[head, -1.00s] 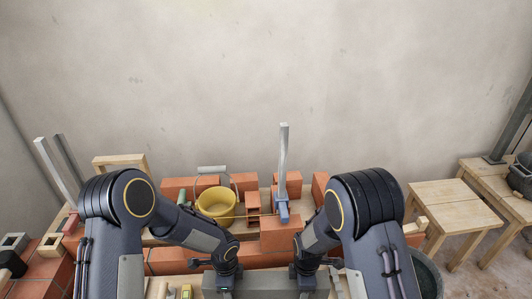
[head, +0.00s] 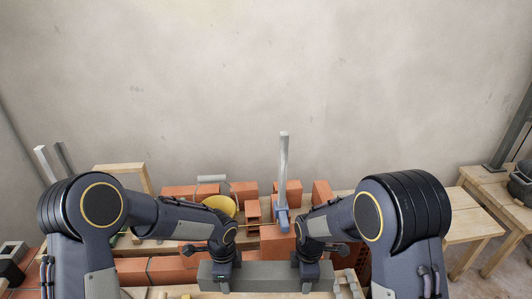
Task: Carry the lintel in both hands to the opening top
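The lintel is a long grey bar (head: 265,277) lying level across the bottom middle of the head view. My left gripper (head: 224,277) is on its left part and my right gripper (head: 309,274) on its right part. Both grip from above and look shut on the bar, though their fingertips are mostly hidden. The red-orange brickwork (head: 160,271) runs behind and beside the lintel. I cannot clearly make out the opening; my arms and the lintel cover part of the brickwork.
A yellow bucket (head: 224,205), partly behind my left arm, stands among loose bricks (head: 243,192). An upright grey metal post (head: 283,160) with a blue clamp (head: 282,218) rises beyond the lintel. A wooden table (head: 471,215) is at right. The wall behind is bare.

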